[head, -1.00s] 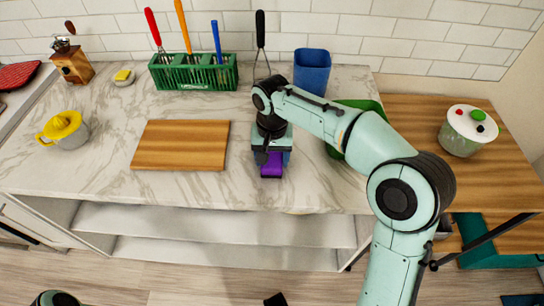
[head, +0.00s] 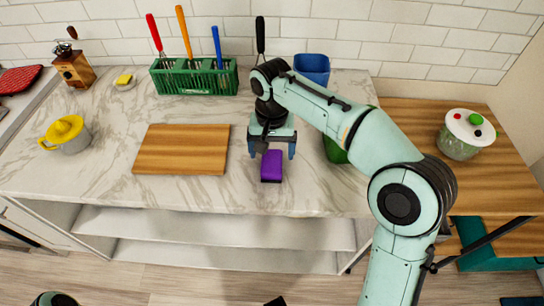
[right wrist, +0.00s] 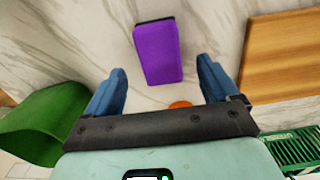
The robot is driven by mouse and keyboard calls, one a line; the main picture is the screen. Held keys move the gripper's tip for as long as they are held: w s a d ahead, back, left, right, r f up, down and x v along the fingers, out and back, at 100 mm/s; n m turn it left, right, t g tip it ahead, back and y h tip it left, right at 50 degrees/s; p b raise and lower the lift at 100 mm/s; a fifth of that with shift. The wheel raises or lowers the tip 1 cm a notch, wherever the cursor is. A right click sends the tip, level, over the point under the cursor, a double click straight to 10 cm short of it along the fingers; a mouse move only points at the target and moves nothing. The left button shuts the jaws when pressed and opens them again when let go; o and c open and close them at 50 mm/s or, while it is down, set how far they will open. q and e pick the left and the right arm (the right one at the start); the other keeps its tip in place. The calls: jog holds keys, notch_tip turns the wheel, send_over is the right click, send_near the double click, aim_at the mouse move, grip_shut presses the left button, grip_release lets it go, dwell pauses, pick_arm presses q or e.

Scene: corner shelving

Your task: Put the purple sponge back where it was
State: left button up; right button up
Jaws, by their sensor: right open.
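The purple sponge (head: 271,164) lies on the marble counter near its front edge, to the right of the wooden cutting board. It also shows in the right wrist view (right wrist: 157,52), with a dark layer along its far end. My right gripper (head: 272,150) is open and empty, just behind the sponge in the head view. In the right wrist view its two blue fingers (right wrist: 161,70) are spread wide, and the sponge lies apart from them, beyond the gap. My left gripper is not in view.
A cutting board (head: 182,149) lies left of the sponge. A green rack (head: 195,78) with utensils and a blue cup (head: 311,68) stand behind. A green container (right wrist: 45,122) is partly hidden by my arm. An orange round spot (right wrist: 180,104) shows by the gripper. The front counter strip is clear.

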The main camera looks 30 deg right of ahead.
aim_at(272, 161)
notch_tip(272, 161, up, 7)
jog(key=p, duration=0.1)
jog(key=shift+f, duration=0.15)
dwell(0.5)
